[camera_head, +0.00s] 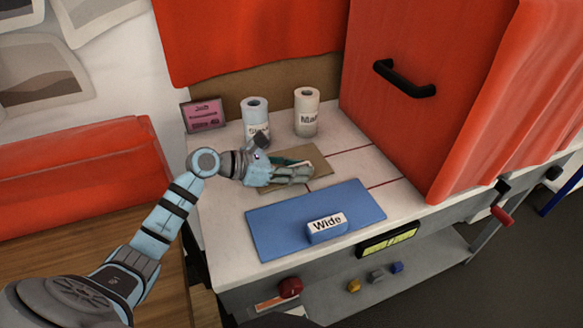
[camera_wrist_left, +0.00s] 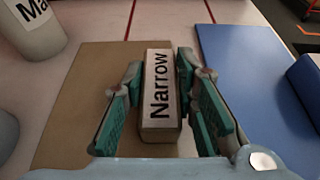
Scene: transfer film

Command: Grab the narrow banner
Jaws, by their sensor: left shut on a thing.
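The narrow banner is a small pale block labelled "Narrow" (camera_wrist_left: 160,98). In the left wrist view it stands between the two green-padded fingers of my left gripper (camera_wrist_left: 162,92), over a tan mat (camera_wrist_left: 75,110). My left gripper is shut on it, with a finger on each long side. In the head view my left gripper (camera_head: 296,172) is above the tan mat (camera_head: 318,164) and largely hides the block. My right gripper is not in view.
A blue mat (camera_head: 275,222) bears a blue block labelled "Wide" (camera_head: 326,227) nearer the front edge. Two labelled rolls (camera_head: 256,112) (camera_head: 307,108) and a pink sign (camera_head: 203,115) stand behind. A red cabinet with a black handle (camera_head: 404,79) bounds the right.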

